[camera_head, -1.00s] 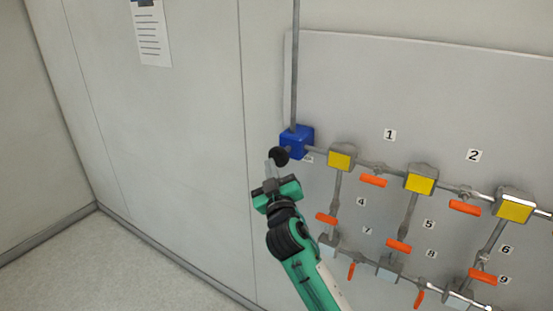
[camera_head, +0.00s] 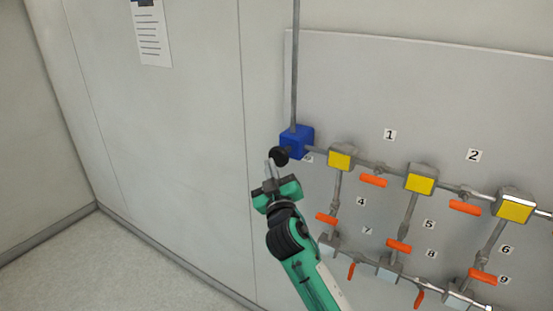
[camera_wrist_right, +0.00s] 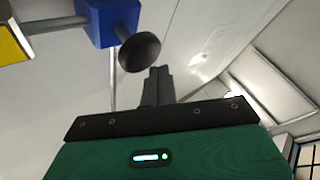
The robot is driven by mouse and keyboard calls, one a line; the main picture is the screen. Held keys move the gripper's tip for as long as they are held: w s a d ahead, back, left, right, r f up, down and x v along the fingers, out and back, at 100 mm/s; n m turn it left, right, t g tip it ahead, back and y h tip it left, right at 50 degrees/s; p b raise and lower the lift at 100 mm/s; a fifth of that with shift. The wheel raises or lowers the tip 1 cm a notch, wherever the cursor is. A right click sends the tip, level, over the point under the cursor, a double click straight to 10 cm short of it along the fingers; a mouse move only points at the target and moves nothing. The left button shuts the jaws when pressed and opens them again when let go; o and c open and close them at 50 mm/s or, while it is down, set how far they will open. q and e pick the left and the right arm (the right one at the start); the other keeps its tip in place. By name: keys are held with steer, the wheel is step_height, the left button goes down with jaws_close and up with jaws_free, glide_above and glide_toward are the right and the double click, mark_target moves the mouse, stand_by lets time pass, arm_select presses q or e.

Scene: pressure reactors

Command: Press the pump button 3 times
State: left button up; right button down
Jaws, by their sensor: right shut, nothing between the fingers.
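The pump is a blue box (camera_head: 299,142) on the wall panel, with a round black button (camera_head: 279,156) on its front left. My right gripper (camera_head: 270,167) is just below and in front of the button, fingers together and empty, pointing up toward it. In the right wrist view the black button (camera_wrist_right: 139,52) sits on a short stem from the blue box (camera_wrist_right: 100,18). The shut fingertips (camera_wrist_right: 159,72) are below and right of the button there, with a small gap seen between them. My left gripper is not in view.
Right of the pump, pipes join yellow-faced boxes (camera_head: 341,158) and several orange valve handles (camera_head: 373,181) on the grey panel (camera_head: 420,90). A vertical pipe (camera_head: 295,70) rises from the pump.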

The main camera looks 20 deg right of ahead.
mark_target(280, 161)
stand_by(0.8)
steer(key=shift+w+d, duration=0.25)
steer(key=shift+d, duration=0.1)
steer(key=shift+w+d, duration=0.5)
steer(key=shift+d, duration=0.2)
steer(key=shift+w+d, duration=0.5)
steer(key=shift+d, duration=0.15)
stand_by(1.8)
steer(key=shift+s+a+b, duration=0.2)
steer(key=shift+s+a, duration=0.4)
steer(key=shift+a, duration=0.2)
steer(key=shift+s+a+b, duration=0.15)
steer(key=shift+s+a, duration=0.45)
steer(key=shift+a, duration=0.2)
steer(key=shift+s+a+b, duration=0.2)
steer(key=shift+s+a, duration=0.6)
steer(key=shift+a, duration=0.25)
steer(key=shift+s+a+b, duration=0.15)
steer(key=shift+s+a, duration=0.6)
steer(key=shift+a, duration=0.25)
